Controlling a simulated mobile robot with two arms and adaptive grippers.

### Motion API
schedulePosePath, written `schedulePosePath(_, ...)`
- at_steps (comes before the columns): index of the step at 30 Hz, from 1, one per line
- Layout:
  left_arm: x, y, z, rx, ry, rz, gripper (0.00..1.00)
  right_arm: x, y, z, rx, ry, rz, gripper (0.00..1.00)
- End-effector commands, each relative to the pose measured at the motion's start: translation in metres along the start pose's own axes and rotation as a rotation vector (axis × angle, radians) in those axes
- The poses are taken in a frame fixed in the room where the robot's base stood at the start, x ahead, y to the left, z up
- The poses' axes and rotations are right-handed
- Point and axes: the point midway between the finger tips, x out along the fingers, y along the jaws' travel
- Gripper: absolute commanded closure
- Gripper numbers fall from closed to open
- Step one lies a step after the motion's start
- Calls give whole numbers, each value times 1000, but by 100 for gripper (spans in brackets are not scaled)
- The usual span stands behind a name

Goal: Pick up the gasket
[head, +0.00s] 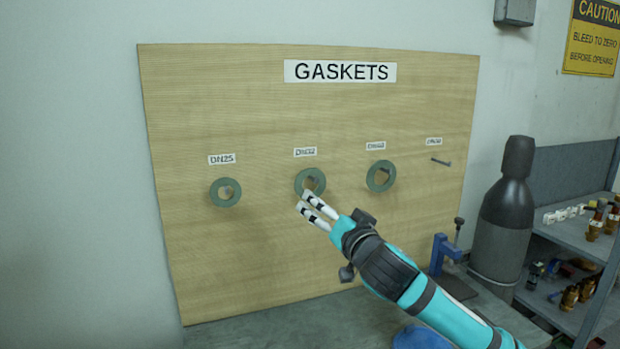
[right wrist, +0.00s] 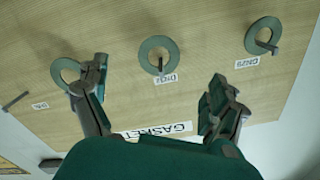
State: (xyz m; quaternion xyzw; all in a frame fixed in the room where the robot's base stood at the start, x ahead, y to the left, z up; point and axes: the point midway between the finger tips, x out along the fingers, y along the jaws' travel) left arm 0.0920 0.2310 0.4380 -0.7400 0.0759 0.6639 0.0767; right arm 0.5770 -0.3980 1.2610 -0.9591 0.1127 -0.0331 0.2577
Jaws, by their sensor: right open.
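Three flat green ring gaskets hang on pegs on a wooden board. The left one (head: 216,198) is under a DN25 label, the middle one (head: 301,176) under a label I cannot read surely, and the right one (head: 371,180) under another. My right gripper (head: 303,201) is just below and in front of the middle gasket. In the right wrist view, which is upside down, my right gripper (right wrist: 155,88) is open and empty, with the middle gasket (right wrist: 144,55) showing beyond the gap between its fingers. One finger partly covers another gasket (right wrist: 59,70). My left gripper is not in view.
The board (head: 240,270) stands against the wall with a GASKETS sign (head: 340,72); its far-right peg (head: 441,161) is empty. A dark cylinder (head: 507,210), a blue clamp-like tool (head: 440,252) and a shelf (head: 570,235) with fittings are to the right.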

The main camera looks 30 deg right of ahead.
Motion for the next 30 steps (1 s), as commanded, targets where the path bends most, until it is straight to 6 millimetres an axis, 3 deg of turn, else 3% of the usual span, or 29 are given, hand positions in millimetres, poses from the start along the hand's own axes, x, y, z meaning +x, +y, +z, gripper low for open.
schedulePosePath(4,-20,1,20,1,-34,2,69,34,-2,-5,1,0,4,5)
schedulePosePath(9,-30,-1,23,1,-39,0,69,63,-2,-3,0,0,2,5)
schedulePosePath(15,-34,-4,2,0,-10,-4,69,77,-1,-1,-1,-2,2,5)
schedulePosePath(19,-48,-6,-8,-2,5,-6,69,91,-5,-8,-2,0,3,5)
schedulePosePath(24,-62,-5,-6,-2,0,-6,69,116,-5,-7,0,-2,4,5)
schedulePosePath(30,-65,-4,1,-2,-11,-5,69,128,-4,-4,-2,-2,2,5)
